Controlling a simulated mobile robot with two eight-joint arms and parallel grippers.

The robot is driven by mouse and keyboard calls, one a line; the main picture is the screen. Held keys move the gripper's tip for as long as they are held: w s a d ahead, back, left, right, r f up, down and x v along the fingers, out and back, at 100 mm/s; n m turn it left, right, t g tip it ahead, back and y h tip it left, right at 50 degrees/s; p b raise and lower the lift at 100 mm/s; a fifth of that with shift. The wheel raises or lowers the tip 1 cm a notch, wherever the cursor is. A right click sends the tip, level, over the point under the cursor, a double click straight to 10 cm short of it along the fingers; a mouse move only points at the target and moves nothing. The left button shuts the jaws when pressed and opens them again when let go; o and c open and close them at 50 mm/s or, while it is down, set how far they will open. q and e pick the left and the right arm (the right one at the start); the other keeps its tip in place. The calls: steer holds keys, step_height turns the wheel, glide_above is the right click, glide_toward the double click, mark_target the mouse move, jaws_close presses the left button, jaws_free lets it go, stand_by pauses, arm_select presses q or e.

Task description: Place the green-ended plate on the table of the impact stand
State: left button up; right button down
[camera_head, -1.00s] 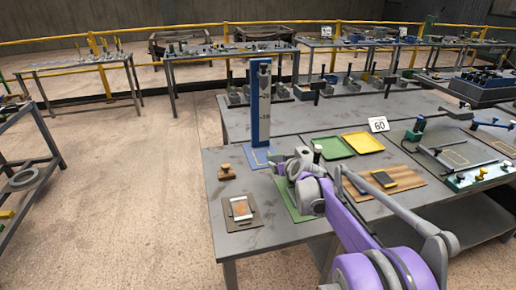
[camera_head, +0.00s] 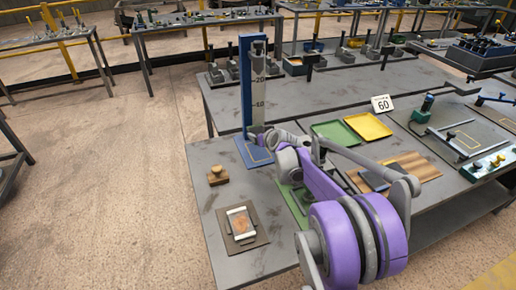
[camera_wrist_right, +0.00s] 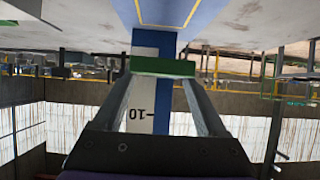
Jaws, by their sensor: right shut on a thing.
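The impact stand is a tall blue column (camera_head: 246,85) with a white scale, at the left of the bench. Its table is the blue base (camera_head: 244,151) with a yellow outline. It also shows at the top of the wrist view as a blue surface (camera_wrist_right: 200,12), upside down. My right gripper (camera_wrist_right: 163,70) is shut on the green-ended plate, whose green end (camera_wrist_right: 163,66) shows between the fingertips, before the column. In the head view the gripper (camera_head: 262,137) is small beside the column's foot, and the plate cannot be made out. My left gripper is not in view.
A plate with white ends (camera_head: 240,223) lies on a brown board. A wooden block (camera_head: 217,176) stands left of the base. Green (camera_head: 336,132) and yellow (camera_head: 368,126) trays, a "60" sign (camera_head: 383,104) and a wooden board with dark plates (camera_head: 418,166) lie to the right.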

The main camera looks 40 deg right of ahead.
mark_target(260, 154)
step_height(260, 154, down, 7)
steer(key=shift+f+b, duration=0.1)
steer(key=shift+b, duration=0.25)
jaws_free()
steer(key=shift+s+a+r, duration=0.1)
steer(key=shift+s+r, duration=0.2)
steer(key=p+v, duration=0.1)
steer(key=v, duration=1)
steer(key=shift+s, duration=0.2)
